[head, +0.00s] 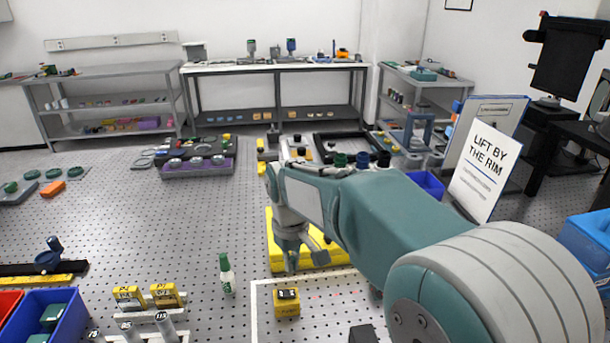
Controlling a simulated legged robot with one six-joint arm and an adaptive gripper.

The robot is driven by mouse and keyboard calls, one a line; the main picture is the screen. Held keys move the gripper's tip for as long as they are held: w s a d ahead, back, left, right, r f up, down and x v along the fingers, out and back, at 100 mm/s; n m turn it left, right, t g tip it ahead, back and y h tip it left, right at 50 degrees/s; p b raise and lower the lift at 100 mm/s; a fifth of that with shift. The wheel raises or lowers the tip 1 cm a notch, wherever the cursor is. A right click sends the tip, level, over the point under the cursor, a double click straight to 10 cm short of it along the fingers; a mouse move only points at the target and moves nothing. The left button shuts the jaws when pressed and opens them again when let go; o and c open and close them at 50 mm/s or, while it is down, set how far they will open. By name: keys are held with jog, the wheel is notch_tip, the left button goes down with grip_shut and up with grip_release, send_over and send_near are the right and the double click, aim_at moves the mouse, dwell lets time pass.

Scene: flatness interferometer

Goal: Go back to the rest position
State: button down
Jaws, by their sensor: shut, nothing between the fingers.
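My gripper (303,258) is at the end of my teal and grey arm, which reaches in from the lower right. The gripper points down over a yellow block (338,254) near the middle of the perforated table. Its fingers are shut and hold nothing. Whether the fingertips touch the yellow block, I cannot tell. My arm hides part of the block and the table behind it. No marker for a rest position shows.
A small yellow box (287,303) sits inside a white outline just in front. A green-capped bottle (227,274) stands to its left. A blue bin (47,317) is at lower left. A sign (483,170) reading "LIFT BY THE RIM" stands at right. The left-middle table is mostly clear.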

jog(key=s+d+r+m+t, duration=0.2)
jog(key=s+d+m, duration=0.2)
jog(key=s+d, duration=0.6)
jog(key=s+d+r+m+t, duration=0.3)
jog(key=s+d+m, duration=0.1)
jog(key=s+d, duration=0.6)
jog(key=shift+s+d+t, duration=0.15)
jog(key=shift+s+t, duration=0.05)
jog(key=shift+t, duration=0.1)
dwell(1.7)
